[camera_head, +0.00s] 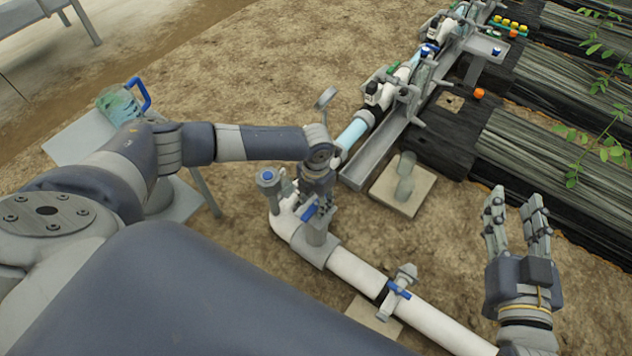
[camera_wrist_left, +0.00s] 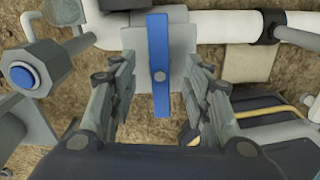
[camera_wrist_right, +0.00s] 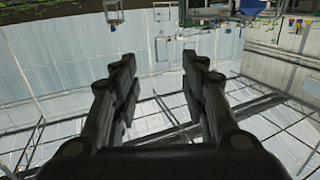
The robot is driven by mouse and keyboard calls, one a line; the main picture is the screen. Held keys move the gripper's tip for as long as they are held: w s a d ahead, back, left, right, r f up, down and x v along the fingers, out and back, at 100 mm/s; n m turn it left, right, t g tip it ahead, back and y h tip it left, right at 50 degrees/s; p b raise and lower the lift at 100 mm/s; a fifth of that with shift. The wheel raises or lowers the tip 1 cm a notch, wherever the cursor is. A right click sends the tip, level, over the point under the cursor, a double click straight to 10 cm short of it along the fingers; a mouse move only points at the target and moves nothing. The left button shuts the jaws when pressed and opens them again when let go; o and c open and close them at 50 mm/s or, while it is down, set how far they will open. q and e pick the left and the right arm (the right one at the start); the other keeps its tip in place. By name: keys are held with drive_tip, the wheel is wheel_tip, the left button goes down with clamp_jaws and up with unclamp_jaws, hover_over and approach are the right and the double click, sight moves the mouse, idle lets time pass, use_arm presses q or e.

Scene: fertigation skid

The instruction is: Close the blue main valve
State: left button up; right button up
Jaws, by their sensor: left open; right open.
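A blue lever handle (camera_wrist_left: 158,50) is on a grey valve body on the white pipe, and part of it shows in the head view (camera_head: 310,211). In the left wrist view it runs up and down the picture, crosswise to the white pipe along the top. My left gripper (camera_head: 317,192) is over this valve. In the left wrist view its fingers (camera_wrist_left: 160,78) are open on either side of the lever, with gaps visible at both sides. My right gripper (camera_head: 515,205) is open and empty over the soil at the right; its fingers (camera_wrist_right: 160,75) show nothing between them.
A second blue-handled valve (camera_head: 399,289) sits further along the white pipe (camera_head: 355,272). A grey post with a blue cap (camera_head: 268,178) stands just left of my left gripper. A grey channel (camera_head: 370,158) with fittings runs back. A blue-handled jug (camera_head: 120,103) stands on a left table.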

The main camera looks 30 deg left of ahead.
use_arm(q)
drive_tip(key=shift+r+p, duration=0.6)
drive_tip(key=shift+r, duration=0.15)
drive_tip(key=shift+r+p, duration=0.7)
drive_tip(key=shift+p, duration=0.05)
use_arm(e)
drive_tip(key=s+d+f+g+h, duration=0.25)
drive_tip(key=s+f+g, duration=0.45)
drive_tip(key=f, duration=0.5)
use_arm(q)
wheel_tip(320, 180, up, 2)
drive_tip(key=shift+r+p, duration=0.1)
drive_tip(key=shift+p, duration=0.95)
drive_tip(key=shift+r+p, duration=0.9)
drive_tip(key=shift+p, duration=0.05)
drive_tip(key=shift+r+p, duration=0.3)
use_arm(e)
drive_tip(key=s+d+f+g+h, duration=0.1)
drive_tip(key=s+d+f+g, duration=0.2)
drive_tip(key=s+g, duration=0.3)
drive_tip(key=s+d, duration=0.1)
drive_tip(key=s, duration=0.3)
drive_tip(key=shift+s+d+m+g, duration=0.15)
drive_tip(key=shift+s+m+g, duration=0.05)
drive_tip(key=shift+m+g, duration=0.1)
use_arm(q)
drive_tip(key=shift+f, duration=0.1)
use_arm(e)
drive_tip(key=shift+f, duration=0.15)
